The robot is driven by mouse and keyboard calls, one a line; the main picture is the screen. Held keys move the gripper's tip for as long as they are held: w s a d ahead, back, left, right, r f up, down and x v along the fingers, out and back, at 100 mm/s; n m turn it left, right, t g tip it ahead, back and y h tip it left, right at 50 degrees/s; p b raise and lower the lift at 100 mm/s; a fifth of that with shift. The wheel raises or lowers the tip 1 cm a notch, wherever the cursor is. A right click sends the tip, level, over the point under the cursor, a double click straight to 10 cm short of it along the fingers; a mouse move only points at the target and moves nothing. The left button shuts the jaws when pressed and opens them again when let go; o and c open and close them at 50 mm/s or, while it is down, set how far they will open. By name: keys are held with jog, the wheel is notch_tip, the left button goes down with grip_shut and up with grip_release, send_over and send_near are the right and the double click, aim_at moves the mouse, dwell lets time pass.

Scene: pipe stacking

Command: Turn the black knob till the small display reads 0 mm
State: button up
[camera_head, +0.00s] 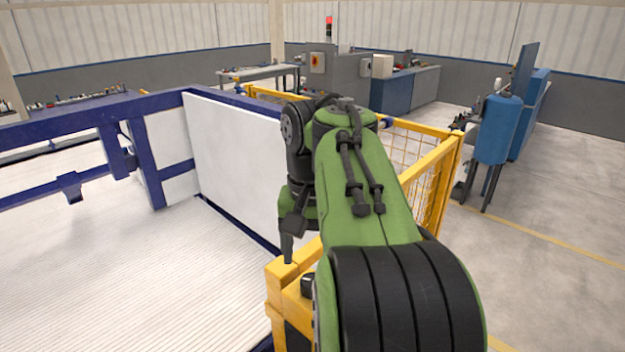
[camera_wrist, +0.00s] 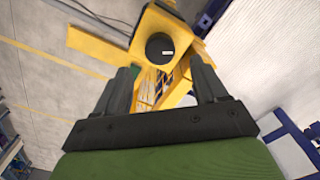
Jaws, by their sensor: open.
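The black knob (camera_wrist: 158,47) is a round dark disc on the face of a yellow box (camera_wrist: 150,20) in the wrist view. A small pale patch (camera_wrist: 167,52) shows on the knob; it may be the display, but its reading is too small to make out. My gripper (camera_wrist: 162,63) is open and empty, with one finger on each side below the knob in the picture. It appears apart from the knob. In the head view, a dark finger of my gripper (camera_head: 287,246) points down above the yellow box (camera_head: 284,286). A dark part beside my arm there may be the knob (camera_head: 307,284).
A yellow mesh fence (camera_head: 437,185) runs behind my arm. A white panel in a blue frame (camera_head: 235,160) and a ribbed white bed (camera_head: 140,270) lie to the left. Grey floor (camera_head: 550,265) is open on the right, near a blue machine (camera_head: 497,130).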

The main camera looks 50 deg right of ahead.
notch_tip(320, 180, up, 10)
jog(key=p, duration=0.4)
jog(key=shift+f, duration=0.15)
